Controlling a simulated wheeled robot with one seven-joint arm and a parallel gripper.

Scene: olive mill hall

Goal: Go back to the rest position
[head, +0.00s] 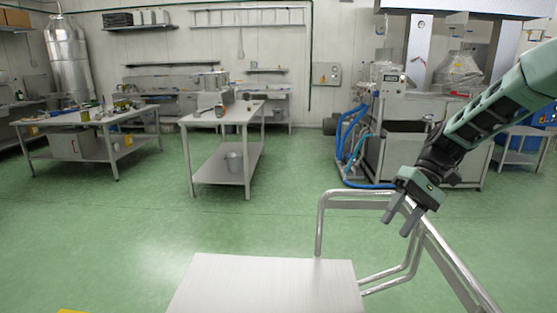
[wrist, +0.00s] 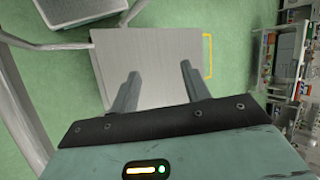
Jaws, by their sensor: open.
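My gripper (head: 398,217) hangs at the right of the head view, at the end of my green arm. Its two fingers point down and stand apart, with nothing between them. In the wrist view my gripper (wrist: 160,92) also shows open and empty, with a bare steel surface (wrist: 150,55) beyond the fingers. That flat brushed steel top (head: 265,285) lies at the bottom of the head view, below and to the left of my gripper.
A bent steel tube rail (head: 320,225) rises beside the steel top, close to my gripper. Machinery with blue hoses (head: 350,135) stands at the back right. Green floor (head: 120,220) is clear at left.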

